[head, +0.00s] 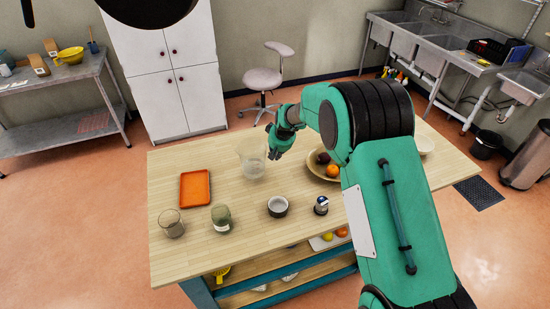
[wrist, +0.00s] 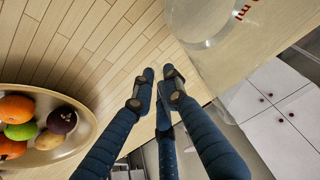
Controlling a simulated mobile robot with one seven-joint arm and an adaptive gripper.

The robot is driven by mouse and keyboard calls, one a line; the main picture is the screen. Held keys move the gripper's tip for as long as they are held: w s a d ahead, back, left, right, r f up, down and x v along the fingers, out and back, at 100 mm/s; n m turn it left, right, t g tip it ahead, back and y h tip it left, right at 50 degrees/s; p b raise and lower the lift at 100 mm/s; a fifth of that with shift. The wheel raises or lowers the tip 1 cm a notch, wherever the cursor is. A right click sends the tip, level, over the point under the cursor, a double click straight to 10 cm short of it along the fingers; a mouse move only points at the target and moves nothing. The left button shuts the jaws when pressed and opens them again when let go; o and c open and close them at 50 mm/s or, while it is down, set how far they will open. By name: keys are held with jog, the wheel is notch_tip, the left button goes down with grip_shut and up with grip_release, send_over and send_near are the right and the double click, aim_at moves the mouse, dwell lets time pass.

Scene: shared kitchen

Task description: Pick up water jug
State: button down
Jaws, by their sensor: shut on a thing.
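The water jug (head: 252,158) is clear and see-through, upright at the back middle of the wooden table. My gripper (head: 274,154) is at its right side in the head view. In the wrist view, the jug (wrist: 208,32) is at the top right, with red marks on its wall. The gripper's dark blue fingers (wrist: 160,78) are close together just below it, shut on the jug. The exact grip point is hard to see through the clear material. I cannot tell whether the jug's base is touching the table.
A fruit bowl (wrist: 72,146) is close to my gripper on the right side of the table. An orange tray (head: 195,188), a glass (head: 171,223), a greenish jar (head: 221,218), a small dark bowl (head: 278,207) and a small dark-and-white item (head: 321,205) stand nearer the front.

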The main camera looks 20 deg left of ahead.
jog(key=shift+r, duration=3.45)
jog(key=shift+r, duration=0.1)
